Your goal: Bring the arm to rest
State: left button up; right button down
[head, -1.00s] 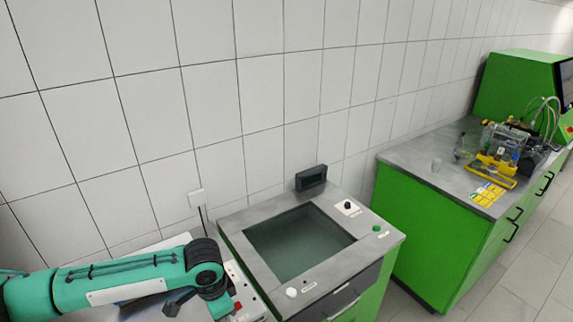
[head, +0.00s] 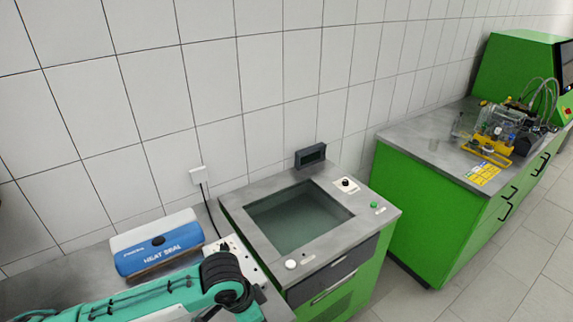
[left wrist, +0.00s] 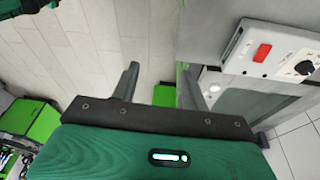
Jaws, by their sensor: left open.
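My left arm (head: 150,303) comes in from the lower left in the head view, low over the front of the left-hand bench. Its gripper is below the picture edge or hidden there. In the left wrist view my left gripper (left wrist: 162,88) shows two dark fingers spread wide apart. My right gripper is in neither view.
A green cabinet (head: 425,215) holds a pump assembly (head: 495,130). Floor (head: 500,265) is clear at right.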

pick_arm(q)
jog(key=s+d+h, duration=0.2)
jog(key=s+d, duration=0.1)
jog(key=s+a+f+n+t+y, duration=0.1)
jog(key=s+a+f+n+y, duration=0.1)
jog(key=s+a+n, duration=0.6)
jog(key=s+a+f+n+t+y, duration=0.25)
jog(key=s+a, duration=0.25)
jog(key=a, duration=0.6)
notch_tip(320, 180, down, 36)
jog(key=s+g+b, duration=0.1)
jog(key=g+b, duration=0.1)
jog(key=b, duration=0.2)
jog(key=s+a+f+g+b, duration=0.1)
jog(key=s+a+f+b, duration=0.2)
jog(key=s+f, duration=1.6)
notch_tip(320, 180, down, 4)
jog(key=shift+a+r+m+b, duration=0.2)
jog(key=shift+m+b, duration=0.15)
jog(key=shift+g, duration=0.25)
